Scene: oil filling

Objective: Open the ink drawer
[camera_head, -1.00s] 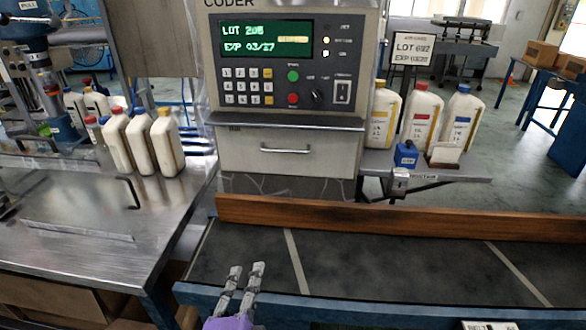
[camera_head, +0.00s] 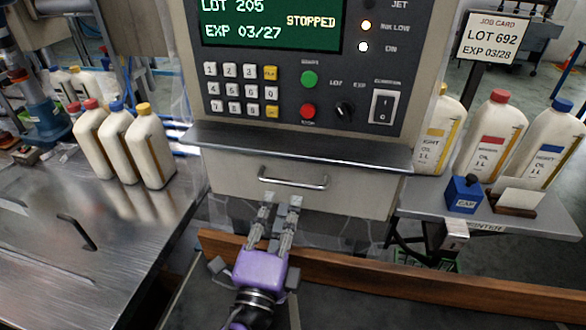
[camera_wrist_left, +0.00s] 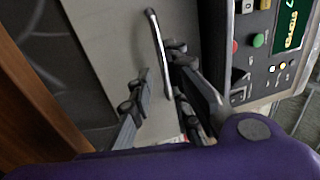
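The ink drawer (camera_head: 225,175) is the pale front panel low on the coder, under a grey ledge. It looks closed. Its bar handle (camera_head: 292,181) runs across the middle of the panel, and the handle also shows in the left wrist view (camera_wrist_left: 159,52). My left gripper (camera_head: 282,199), with a purple body, is just below the handle in the head view. Its fingers are apart and hold nothing. In the left wrist view the handle appears between the fingers (camera_wrist_left: 157,62); I cannot tell whether they touch it. My right gripper is not in view.
A wooden rail (camera_head: 420,275) runs below the drawer, along the dark conveyor. Oil bottles (camera_head: 490,135), a blue ink block (camera_head: 463,194) and a job card (camera_head: 493,38) are at the right. Several bottles (camera_head: 118,135) stand on the metal table at the left. The display reads LOT 205, STOPPED.

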